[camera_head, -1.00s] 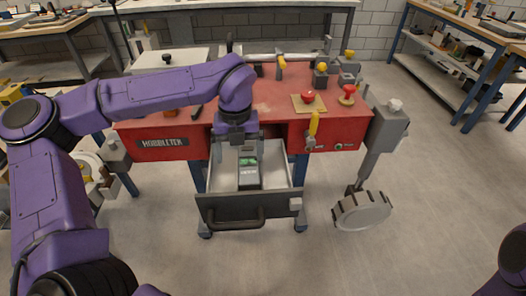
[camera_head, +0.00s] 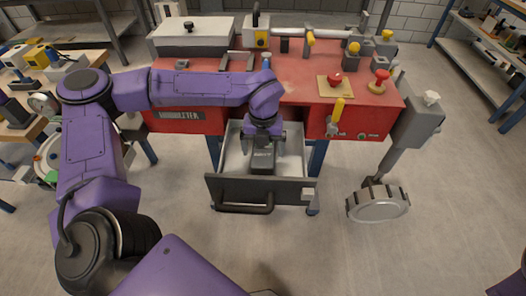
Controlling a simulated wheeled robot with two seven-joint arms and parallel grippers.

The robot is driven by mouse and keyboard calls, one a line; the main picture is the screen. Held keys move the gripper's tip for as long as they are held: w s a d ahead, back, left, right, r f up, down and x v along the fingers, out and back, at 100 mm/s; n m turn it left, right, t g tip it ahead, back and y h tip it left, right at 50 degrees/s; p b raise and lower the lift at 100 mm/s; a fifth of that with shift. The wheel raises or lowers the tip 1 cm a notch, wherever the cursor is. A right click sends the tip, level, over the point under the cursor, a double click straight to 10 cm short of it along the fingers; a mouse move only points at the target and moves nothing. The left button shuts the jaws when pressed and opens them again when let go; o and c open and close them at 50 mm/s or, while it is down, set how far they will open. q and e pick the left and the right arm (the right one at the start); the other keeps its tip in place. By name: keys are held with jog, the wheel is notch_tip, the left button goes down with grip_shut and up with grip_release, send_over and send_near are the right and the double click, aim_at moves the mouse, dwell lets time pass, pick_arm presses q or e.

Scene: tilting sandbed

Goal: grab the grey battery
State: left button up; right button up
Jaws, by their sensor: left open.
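The grey battery (camera_head: 262,161) is a dark grey block lying in the open drawer (camera_head: 295,162) of the red workbench. My left gripper (camera_head: 264,146) is open and points down into the drawer, right over the battery. The gripper hides the battery's far part, and I cannot tell whether the fingers touch it. My right gripper is out of view.
The drawer's dark front with its handle (camera_head: 245,208) stands on the near side. The red bench top (camera_head: 300,85) carries a yellow lever, red knobs and a pale box (camera_head: 192,38). A grey toothed wheel (camera_head: 378,204) is at the right. Floor in front is clear.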

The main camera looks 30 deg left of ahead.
pick_arm(q)
jog(key=shift+r, duration=0.1)
grip_shut()
